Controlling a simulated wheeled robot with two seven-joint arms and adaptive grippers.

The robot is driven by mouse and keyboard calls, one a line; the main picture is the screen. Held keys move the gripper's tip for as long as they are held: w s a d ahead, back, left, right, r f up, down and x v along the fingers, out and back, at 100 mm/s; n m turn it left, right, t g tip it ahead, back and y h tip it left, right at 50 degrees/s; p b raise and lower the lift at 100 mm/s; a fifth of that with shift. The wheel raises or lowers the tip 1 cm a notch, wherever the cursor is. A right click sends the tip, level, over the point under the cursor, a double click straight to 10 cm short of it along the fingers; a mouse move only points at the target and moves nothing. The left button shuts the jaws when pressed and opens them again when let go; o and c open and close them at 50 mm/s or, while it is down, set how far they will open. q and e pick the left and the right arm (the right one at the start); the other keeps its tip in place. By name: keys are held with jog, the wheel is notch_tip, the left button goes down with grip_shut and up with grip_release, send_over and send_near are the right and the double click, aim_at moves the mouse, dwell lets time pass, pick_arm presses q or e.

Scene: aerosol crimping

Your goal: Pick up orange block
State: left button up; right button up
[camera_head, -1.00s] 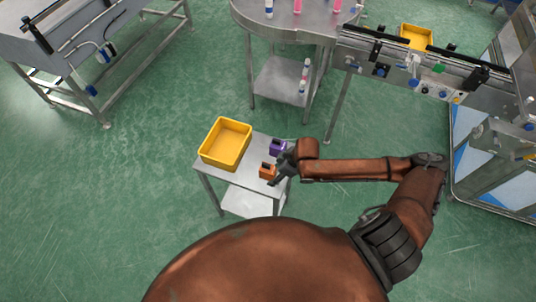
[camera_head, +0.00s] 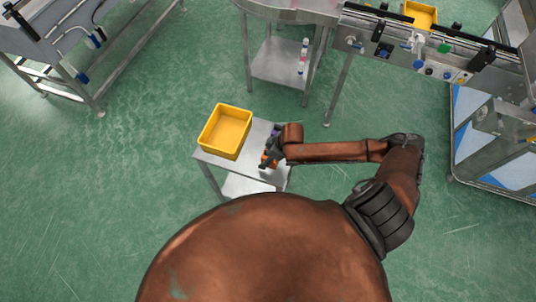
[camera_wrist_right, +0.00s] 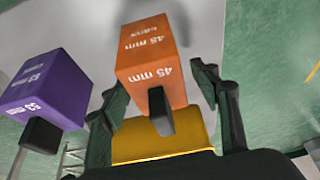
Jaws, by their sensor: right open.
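The orange block (camera_wrist_right: 150,50), marked "45 mm" and with a dark tab, is between the two open fingers of my right gripper (camera_wrist_right: 160,85) in the right wrist view, with a gap beside each finger. In the head view the orange block (camera_head: 264,160) is on the small table and partly hidden by my right gripper (camera_head: 269,155). The purple block (camera_wrist_right: 45,85), also with a dark tab, is left of the fingers in the wrist view. In the head view it is mostly hidden (camera_head: 276,129). My left gripper is not in view.
A round table (camera_head: 285,12) and a conveyor (camera_head: 430,45) stand behind. Green floor is open to the left.

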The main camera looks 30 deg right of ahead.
aim_at(266, 151)
jog(key=shift+f, duration=0.1)
jog(key=shift+a, duration=0.1)
jog(key=c, duration=1.2)
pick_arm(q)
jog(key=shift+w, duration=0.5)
pick_arm(e)
jog(key=shift+c, duration=1.3)
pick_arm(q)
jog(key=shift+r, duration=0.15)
pick_arm(e)
jog(key=shift+r+p, duration=4.8)
jog(key=shift+p, duration=0.8)
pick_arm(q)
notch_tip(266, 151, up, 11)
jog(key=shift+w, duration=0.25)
